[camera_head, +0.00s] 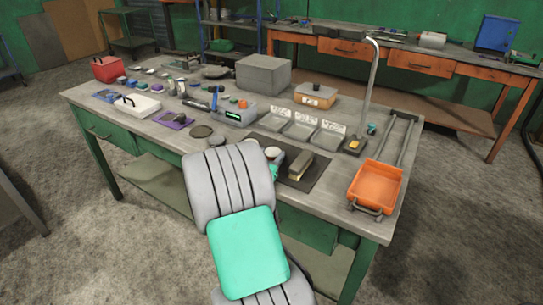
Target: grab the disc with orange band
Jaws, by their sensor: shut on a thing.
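I cannot make out a disc with an orange band for certain. Two dark flat discs (201,131) lie on the workbench just beyond my arm. Several small round pieces (150,71) lie at the bench's far left, too small to tell their bands. A small orange-red piece (243,104) shows at the grey device with a green display. My grey and teal arm reaches over the front edge of the bench and hides what lies behind it. My gripper's fingers do not show, nor does anything between them. A pale round part and a teal part show just right of the arm.
The workbench (342,212) carries a dark mat (316,180) with a block (301,165), three labelled trays (303,126), a grey box (263,75), an orange tray (376,184) and a tall curved metal post (368,90). A red box (106,69) stands far left.

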